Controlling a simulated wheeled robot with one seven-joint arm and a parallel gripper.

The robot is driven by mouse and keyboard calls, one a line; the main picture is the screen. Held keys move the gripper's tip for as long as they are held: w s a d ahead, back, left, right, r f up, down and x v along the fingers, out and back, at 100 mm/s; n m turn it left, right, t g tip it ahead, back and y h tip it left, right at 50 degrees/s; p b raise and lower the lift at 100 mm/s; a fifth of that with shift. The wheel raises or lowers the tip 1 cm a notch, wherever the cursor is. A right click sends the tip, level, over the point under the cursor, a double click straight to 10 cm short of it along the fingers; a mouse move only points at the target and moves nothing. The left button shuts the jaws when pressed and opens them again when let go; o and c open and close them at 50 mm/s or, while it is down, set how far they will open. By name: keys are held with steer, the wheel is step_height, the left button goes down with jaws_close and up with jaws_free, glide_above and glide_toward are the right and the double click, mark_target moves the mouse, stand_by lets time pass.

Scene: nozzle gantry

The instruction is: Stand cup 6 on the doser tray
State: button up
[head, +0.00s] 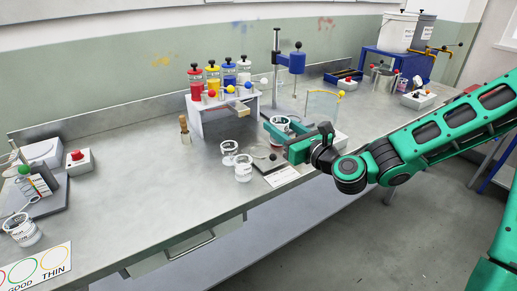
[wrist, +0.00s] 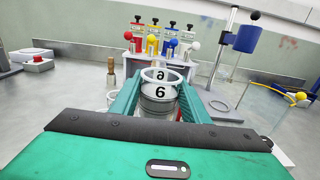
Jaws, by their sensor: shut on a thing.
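Cup 6 (wrist: 160,94) is a clear cup with a white rim and a black 6. It is between the fingers of my gripper (wrist: 157,84), which is shut on it, and stands upright. In the head view, cup 6 (head: 281,121) shows partly behind the green fingers of my gripper (head: 277,131), in front of the blue column stand. The white doser stand (head: 213,127) with red, yellow, blue and white bottles is to the left of my gripper and beyond it in the wrist view. I cannot tell clearly which surface there is the doser tray.
Two clear cups (head: 229,153) (head: 243,169) stand left of my gripper, by a dark plate (head: 265,160). A clear panel (head: 321,106) stands to the right. A wooden-handled brush (head: 185,130) stands left of the doser. The bench's left middle is clear.

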steer(key=w+a+f, duration=0.2)
steer(key=w, duration=0.1)
steer(key=w+a+f, duration=0.2)
steer(key=w, duration=0.1)
steer(key=w+a+f, duration=0.2)
steer(key=w, duration=0.1)
steer(key=shift+w+f, duration=0.15)
steer(key=shift+f, duration=2.2)
steer(key=shift+f, duration=0.1)
steer(key=o, duration=1.2)
steer(key=v, duration=1.2)
steer(key=shift+w+r, duration=0.1)
steer(key=shift+r, duration=0.1)
